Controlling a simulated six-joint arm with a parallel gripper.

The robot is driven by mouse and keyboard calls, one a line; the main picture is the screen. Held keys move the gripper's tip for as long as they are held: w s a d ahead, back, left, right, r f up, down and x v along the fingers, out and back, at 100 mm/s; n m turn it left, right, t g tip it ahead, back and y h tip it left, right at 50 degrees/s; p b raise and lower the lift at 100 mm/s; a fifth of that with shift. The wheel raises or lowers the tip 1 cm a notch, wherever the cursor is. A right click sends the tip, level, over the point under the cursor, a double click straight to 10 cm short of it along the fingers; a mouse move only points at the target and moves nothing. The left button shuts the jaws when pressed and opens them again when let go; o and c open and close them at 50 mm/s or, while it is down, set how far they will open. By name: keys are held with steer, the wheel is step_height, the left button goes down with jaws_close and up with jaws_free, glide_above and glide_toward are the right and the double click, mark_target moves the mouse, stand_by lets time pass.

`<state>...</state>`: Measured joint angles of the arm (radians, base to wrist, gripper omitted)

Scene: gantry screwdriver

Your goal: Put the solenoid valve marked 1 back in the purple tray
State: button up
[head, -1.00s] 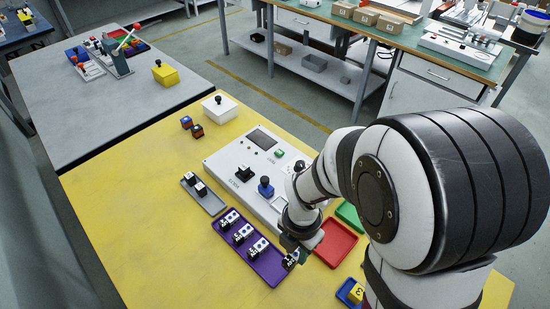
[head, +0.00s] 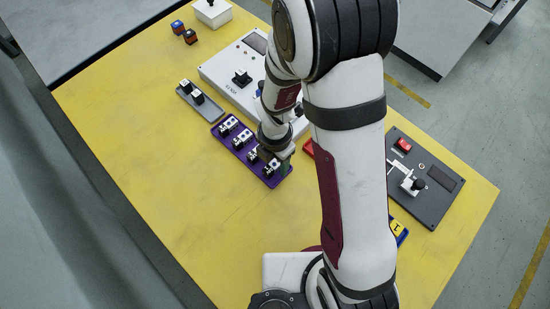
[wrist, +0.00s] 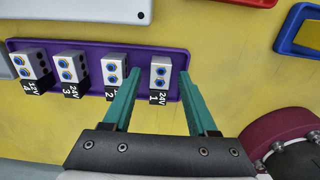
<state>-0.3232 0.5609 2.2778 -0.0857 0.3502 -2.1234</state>
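The purple tray (wrist: 95,60) holds a row of white and black solenoid valves with blue ports, also seen in the head view (head: 272,183). The valve marked 1 (wrist: 160,73), labelled 24V, stands upright at the tray's right end in the wrist view. Valves marked 2 (wrist: 114,70), 3 (wrist: 70,68) and 4 (wrist: 32,66) stand to its left. My gripper (wrist: 160,76) has its green fingers on either side of valve 1, with gaps visible, so it looks open. In the head view my gripper (head: 284,165) is over the tray's near end, partly hidden by my arm.
A grey tray with small parts (head: 205,102) and a white control box (head: 222,70) lie beyond the purple tray. A red tray (head: 308,148) is close on the right. A dark grey box (head: 440,205) stands farther right. The yellow table (head: 150,160) is clear at left.

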mark_target(275, 164)
step_height(275, 164, up, 12)
steer(key=s+d+r+m, duration=0.2)
steer(key=s+m, duration=0.3)
steer(key=m, duration=0.6)
steer(key=s+d+r+m+y, duration=0.1)
steer(key=s+m, duration=0.4)
steer(key=m, duration=0.5)
steer(key=s+d+r+m, duration=0.3)
steer(key=s+r+m, duration=0.2)
steer(key=m, duration=0.6)
steer(key=shift+s+r+m+y, duration=0.2)
steer(key=shift+m+y, duration=0.1)
steer(key=shift+y, duration=0.1)
